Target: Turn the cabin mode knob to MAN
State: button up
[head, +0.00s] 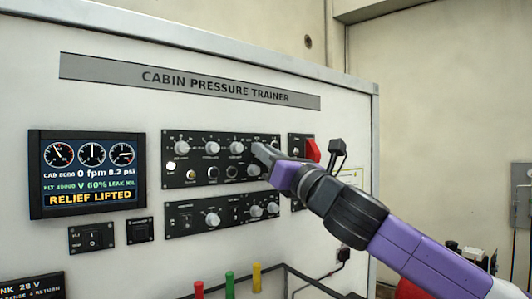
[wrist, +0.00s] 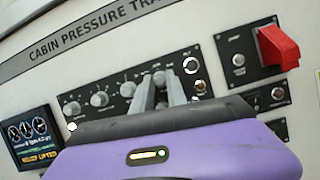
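The upper black control panel (head: 205,178) on the trainer front carries a row of pale round knobs; its small labels are too blurred to read, so I cannot tell which knob is marked cabin mode. My gripper (head: 259,150) is at the top right of this panel. In the wrist view my two grey fingers (wrist: 160,84) point at the panel, slightly apart, with a pale knob (wrist: 158,77) showing between their tips. I cannot tell whether they press on it. The knob's pointer is hidden. In the head view my fingers hide this knob.
A display (head: 90,172) at left reads RELIEF LIFTED. A red switch guard (wrist: 279,47) stands out right of my fingers. Another knob (wrist: 191,65) is close on their right. A lower knob panel (head: 222,214) and coloured posts (head: 229,284) are below.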

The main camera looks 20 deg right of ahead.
grip_shut()
jog(key=shift+m, duration=0.3)
jog(key=shift+s+a+r+m+g+h, duration=0.15)
jog(key=shift+m+g+h, duration=0.85)
jog(key=shift+m, duration=2.9)
jog(key=shift+w+a+r+m+g+h, duration=0.15)
jog(key=shift+m+g+h, duration=0.25)
jog(key=shift+m+h, duration=2.35)
jog(key=shift+s+a+r+m+g+h, duration=0.15)
jog(key=shift+m+g, duration=0.55)
jog(key=shift+m, duration=4.35)
jog(key=o, duration=0.8)
grip_release()
jog(key=shift+d, duration=0.1)
